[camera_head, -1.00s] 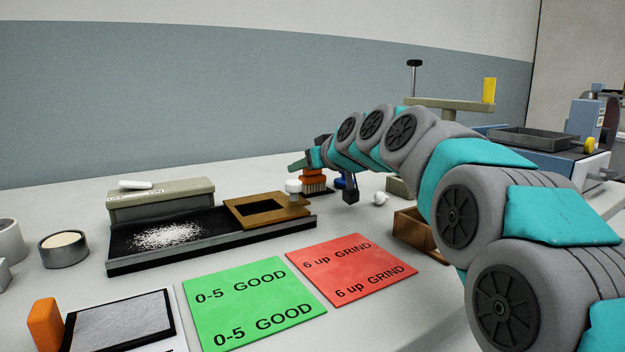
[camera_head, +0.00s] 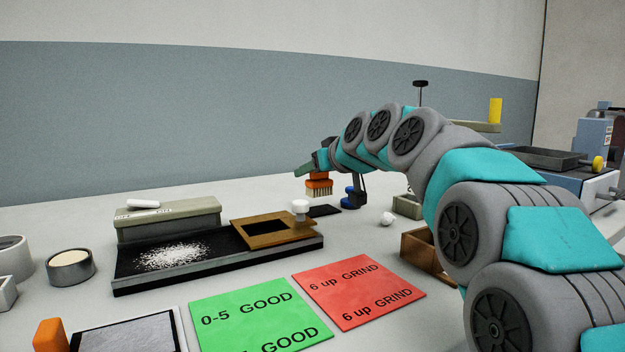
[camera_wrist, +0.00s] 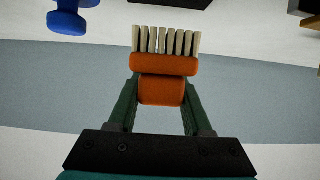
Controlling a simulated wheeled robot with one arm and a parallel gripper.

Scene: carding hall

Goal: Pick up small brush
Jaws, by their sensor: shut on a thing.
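The small brush (camera_head: 319,184) has an orange handle and pale bristles. My gripper (camera_head: 310,168) is shut on its handle and holds it above the table at the back, bristles down, over or just behind a dark flat pad (camera_head: 324,210). In the wrist view the brush (camera_wrist: 163,64) sits between the two green fingers of my gripper (camera_wrist: 161,100), with its bristles at the top of the picture. The fingers touch the sides of the handle.
A blue object (camera_head: 349,198) stands right of the brush. A dark tray with white powder (camera_head: 130,283) and a wooden frame (camera_head: 250,236) lies in front. Green (camera_head: 235,322) and red (camera_head: 375,310) cards lie nearer. A wooden box (camera_head: 411,252) is at the right.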

